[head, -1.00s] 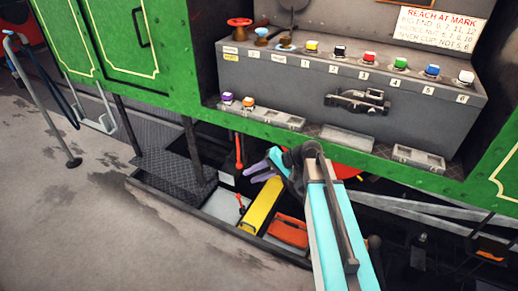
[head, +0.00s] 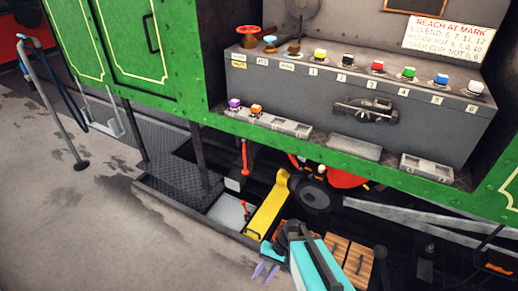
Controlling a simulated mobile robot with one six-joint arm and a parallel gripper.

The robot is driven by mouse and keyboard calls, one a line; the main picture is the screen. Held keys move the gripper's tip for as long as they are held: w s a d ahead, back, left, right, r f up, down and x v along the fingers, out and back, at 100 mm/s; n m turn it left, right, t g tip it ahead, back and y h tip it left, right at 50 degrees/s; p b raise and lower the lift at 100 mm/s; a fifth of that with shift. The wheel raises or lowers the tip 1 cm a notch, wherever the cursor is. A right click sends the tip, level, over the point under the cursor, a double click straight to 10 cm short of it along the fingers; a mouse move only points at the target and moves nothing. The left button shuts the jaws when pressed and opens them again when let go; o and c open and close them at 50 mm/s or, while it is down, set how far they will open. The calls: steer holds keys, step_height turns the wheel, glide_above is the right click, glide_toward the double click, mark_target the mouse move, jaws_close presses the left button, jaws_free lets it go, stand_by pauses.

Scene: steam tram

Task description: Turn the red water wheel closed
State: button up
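The red wheel (head: 249,34) stands on a short stem at the left end of the top of the grey control box (head: 300,90). A small blue wheel (head: 270,41) and a dark brown one (head: 294,47) stand beside it. I cannot tell from the picture how far the red wheel is turned. My gripper (head: 265,271) is low at the bottom of the view, over the pit, far below the red wheel and touching none of the wheels. Its purple fingers look apart, with nothing seen between them.
Several coloured buttons (head: 378,66) line the box's front edge. The green tram side (head: 180,60) and its lower ledge stand between pit and box. A yellow bar (head: 268,205), red lever (head: 244,157) and wooden slats (head: 358,264) are in the pit.

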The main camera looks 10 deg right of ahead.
steer(key=s+d+f+n+g+h, duration=0.1)
steer(key=s+d+f+h, duration=0.2)
steer(key=s, duration=0.5)
steer(key=s+d+f+n+g+h, duration=0.1)
steer(key=s+d+f+h, duration=0.1)
steer(key=s+d+f, duration=0.2)
steer(key=shift+s+d+f+n+h, duration=0.3)
steer(key=shift+s+d, duration=0.7)
steer(key=shift+s, duration=0.95)
steer(key=shift+a+r, duration=0.1)
